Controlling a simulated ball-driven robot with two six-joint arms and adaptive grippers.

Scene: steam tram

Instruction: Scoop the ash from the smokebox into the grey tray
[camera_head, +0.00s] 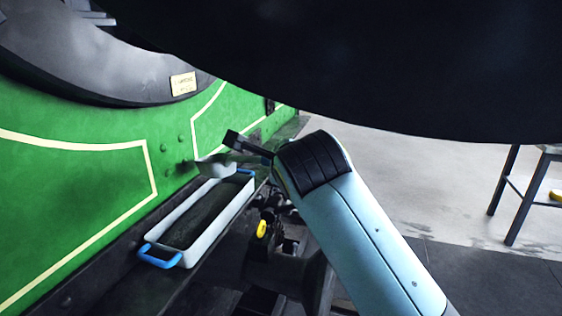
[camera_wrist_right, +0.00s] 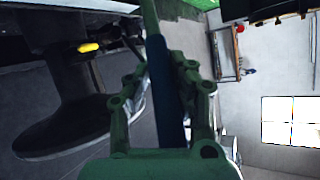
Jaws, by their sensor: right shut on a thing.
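The grey tray (camera_head: 217,222) lies lengthwise on a ledge beside the green tram side in the head view. It has blue handles, and its floor looks dark; I cannot tell whether that is ash. My right gripper (camera_wrist_right: 163,80) is shut on a dark blue handle (camera_wrist_right: 165,105) in the right wrist view. In the head view a pale grey scoop (camera_head: 213,168) shows at the tray's far end, near my right wrist. I cannot tell whether it touches the tray or holds ash. The smokebox interior is not clearly visible. My left gripper is not in view.
The green tram side (camera_head: 80,185) runs along the left of the tray. A large dark rounded body (camera_head: 380,65) fills the top of the head view. A yellow-ended part (camera_head: 262,228) sits right of the tray. A stool (camera_head: 525,190) stands on open floor at right.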

